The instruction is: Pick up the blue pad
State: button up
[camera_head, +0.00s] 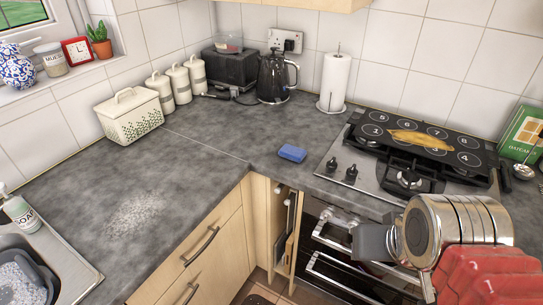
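The blue pad (292,153) lies flat on the grey worktop, left of the hob, near the inner corner of the counter. My gripper (372,243) is at the lower right, in front of the oven and well apart from the pad, to its right and nearer the camera. My metal and red arm shows behind it. The fingers are seen from behind and partly hidden, so their opening is not clear. Nothing is seen touching the pad.
A gas hob (408,160) with a numbered griddle stands right of the pad. A black kettle (273,78) and paper towel roll (334,80) stand behind. A sink (45,270) and soap bottle (20,212) are at lower left. The worktop around the pad is clear.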

aim_at(291, 153)
jog(key=u, duration=1.35)
jog(key=k, duration=1.15)
jog(key=z, duration=0.6)
jog(key=i, duration=1)
jog(key=z, duration=0.1)
